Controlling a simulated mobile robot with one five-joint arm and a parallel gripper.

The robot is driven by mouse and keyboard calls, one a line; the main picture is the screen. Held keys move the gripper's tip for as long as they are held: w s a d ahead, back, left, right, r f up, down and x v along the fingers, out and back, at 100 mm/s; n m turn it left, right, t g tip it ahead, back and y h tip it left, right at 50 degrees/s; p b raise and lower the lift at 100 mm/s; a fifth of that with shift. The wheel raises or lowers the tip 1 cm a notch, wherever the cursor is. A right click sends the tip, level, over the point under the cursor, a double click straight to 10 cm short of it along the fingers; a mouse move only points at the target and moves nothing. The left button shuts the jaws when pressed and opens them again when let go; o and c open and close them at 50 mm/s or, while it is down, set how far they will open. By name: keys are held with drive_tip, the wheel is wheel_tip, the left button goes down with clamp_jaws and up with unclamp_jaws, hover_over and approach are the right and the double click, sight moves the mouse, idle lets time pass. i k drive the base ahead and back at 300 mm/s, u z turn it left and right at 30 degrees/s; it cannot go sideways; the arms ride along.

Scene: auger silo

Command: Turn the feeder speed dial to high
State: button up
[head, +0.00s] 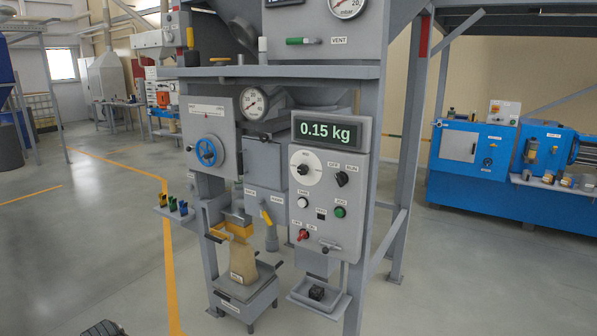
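A grey control panel (328,226) stands at the middle of the head view, under a green display reading 0.15 kg (327,130). A round white dial (304,168) with a small dark centre knob is at the panel's upper left; it appears to be the feeder speed dial. Its label and scale marks are too small to read, so its setting cannot be told. A black selector knob (342,178) sits to its right. Nothing touches the dial. I cannot make out my gripper in this view.
A blue handwheel (209,151) and a bag on a stand (243,262) are left. The floor in front is clear.

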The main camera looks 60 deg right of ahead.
sight(303, 169)
drive_tip(key=u, duration=0.1)
drive_tip(key=i, duration=1)
drive_tip(key=z, duration=0.1)
